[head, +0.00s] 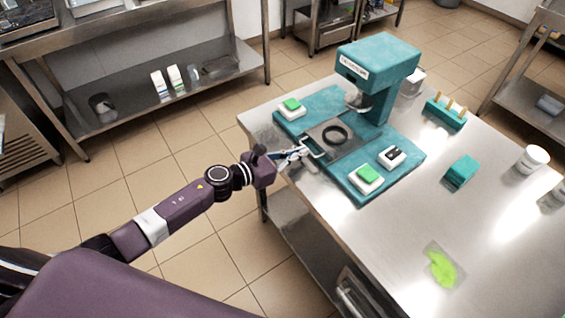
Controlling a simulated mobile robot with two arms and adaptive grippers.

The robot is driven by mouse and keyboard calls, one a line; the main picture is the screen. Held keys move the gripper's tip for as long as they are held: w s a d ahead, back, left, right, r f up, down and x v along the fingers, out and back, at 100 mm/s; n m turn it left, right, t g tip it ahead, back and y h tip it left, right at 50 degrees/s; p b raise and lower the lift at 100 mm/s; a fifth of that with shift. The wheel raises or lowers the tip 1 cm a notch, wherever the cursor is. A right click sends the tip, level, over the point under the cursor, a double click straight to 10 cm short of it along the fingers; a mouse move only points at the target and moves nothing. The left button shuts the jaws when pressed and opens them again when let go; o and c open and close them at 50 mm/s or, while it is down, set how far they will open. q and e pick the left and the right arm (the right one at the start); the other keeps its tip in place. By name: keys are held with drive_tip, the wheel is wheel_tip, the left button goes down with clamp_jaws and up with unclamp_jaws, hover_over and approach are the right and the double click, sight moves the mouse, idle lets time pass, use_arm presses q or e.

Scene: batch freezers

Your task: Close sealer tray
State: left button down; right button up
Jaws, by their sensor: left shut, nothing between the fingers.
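The teal sealer (377,62) stands on the steel table, with its head above a teal base plate. Its grey tray (347,146) with a dark ring lies in the base below the head and reaches to the base's near left edge. A handle (312,147) shows at the tray's left end. My left gripper (303,152) is shut and empty, with its fingertips at the handle; I cannot tell whether they touch it. My right gripper is not in view.
Green buttons (291,105) and (367,178) and a black switch (392,156) sit on the base. A teal block (462,170), a teal holder (446,112), white cups (531,158) and a green packet (441,266) are on the table (400,235). The table's front is mostly clear.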

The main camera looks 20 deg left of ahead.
sight(317, 143)
use_arm(q)
drive_tip(key=x, duration=0.3)
drive_tip(key=r+b+x, duration=0.1)
drive_tip(key=x, duration=0.3)
drive_tip(key=shift+w+d+r, duration=0.1)
drive_tip(key=shift+d+r, duration=0.1)
drive_tip(key=shift+w+d, duration=0.1)
drive_tip(key=shift+w, duration=0.1)
drive_tip(key=shift+r, duration=0.25)
